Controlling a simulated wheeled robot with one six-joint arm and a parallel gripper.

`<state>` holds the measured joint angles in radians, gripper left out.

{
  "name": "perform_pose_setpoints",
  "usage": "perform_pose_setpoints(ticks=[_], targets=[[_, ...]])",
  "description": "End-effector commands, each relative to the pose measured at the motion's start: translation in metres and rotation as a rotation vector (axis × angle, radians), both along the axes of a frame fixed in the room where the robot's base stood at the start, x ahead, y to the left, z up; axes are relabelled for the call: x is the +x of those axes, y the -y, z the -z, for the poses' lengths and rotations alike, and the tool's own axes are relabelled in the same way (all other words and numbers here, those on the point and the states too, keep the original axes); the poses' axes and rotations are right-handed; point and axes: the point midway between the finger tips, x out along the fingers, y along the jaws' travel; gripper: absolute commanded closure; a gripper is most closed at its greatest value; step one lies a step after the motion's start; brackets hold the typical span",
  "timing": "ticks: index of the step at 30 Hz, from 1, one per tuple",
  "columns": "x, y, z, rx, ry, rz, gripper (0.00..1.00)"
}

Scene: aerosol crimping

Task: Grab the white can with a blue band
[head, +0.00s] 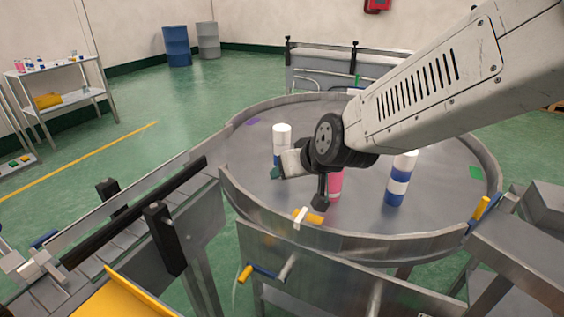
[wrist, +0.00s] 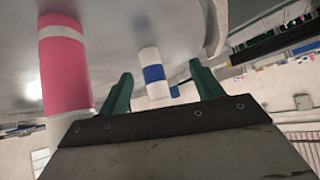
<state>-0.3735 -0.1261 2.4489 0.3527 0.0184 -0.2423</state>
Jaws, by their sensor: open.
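The white can with a blue band (head: 281,133) stands on the round metal table, partly hidden behind my gripper in the head view. In the wrist view the can (wrist: 149,60) shows between the two green fingers, beyond their tips, its blue band around the middle. My gripper (head: 277,172) is low over the table on the near side of the can; one green fingertip shows in the head view. In the wrist view my gripper (wrist: 160,72) is open, with nothing held between its fingers.
A pink can (head: 335,184) stands to the right, partly behind my wrist, and is close on the left in the wrist view (wrist: 64,75). A white can with two blue bands (head: 398,181) is farther right. The round table (head: 250,150) has a raised rim.

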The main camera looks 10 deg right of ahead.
Motion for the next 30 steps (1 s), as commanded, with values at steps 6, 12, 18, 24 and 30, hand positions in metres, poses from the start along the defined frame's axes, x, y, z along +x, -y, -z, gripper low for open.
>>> perform_pose_setpoints(ticks=[6,12,18,24,30], targets=[[0.047,-0.005,-0.032,0.022,0.28,0.063,0.34],[0.061,-0.001,-0.049,0.019,0.382,0.092,0.34],[0.078,-0.004,-0.043,0.018,0.389,0.094,0.34],[0.096,-0.009,-0.034,0.018,0.388,0.094,0.34],[0.121,-0.015,-0.023,0.018,0.388,0.094,0.34]])
